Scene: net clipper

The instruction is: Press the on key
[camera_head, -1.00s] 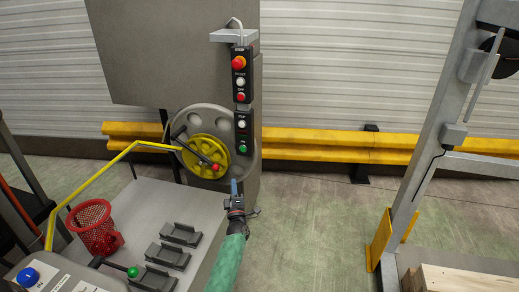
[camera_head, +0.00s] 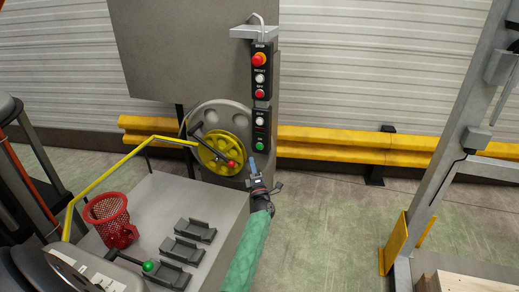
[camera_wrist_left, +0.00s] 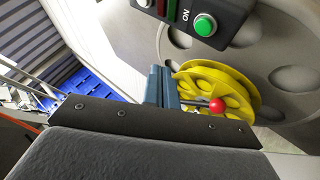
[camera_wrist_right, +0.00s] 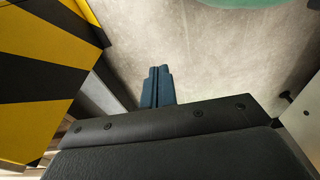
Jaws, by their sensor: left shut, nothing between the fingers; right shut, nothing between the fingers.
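The on key is a green round button (camera_head: 259,146) at the bottom of the black control box on the grey machine column. In the left wrist view the green button (camera_wrist_left: 205,25) shows large beside the letters ON, up and to the right of my fingertips. My left gripper (camera_head: 252,165) is shut and empty, a little below the button in the head view; it also shows in the left wrist view (camera_wrist_left: 161,75). A gap shows between the fingertips and the button. My right gripper (camera_wrist_right: 157,75) is shut and empty over bare floor, and does not show in the head view.
A yellow pulley wheel (camera_head: 222,152) with a red-knobbed crank sits left of my left gripper. Above the key are a white button (camera_head: 260,121), a red button (camera_head: 260,94) and a red mushroom stop button (camera_head: 259,59). A yellow-black striped surface (camera_wrist_right: 45,70) is beside my right gripper.

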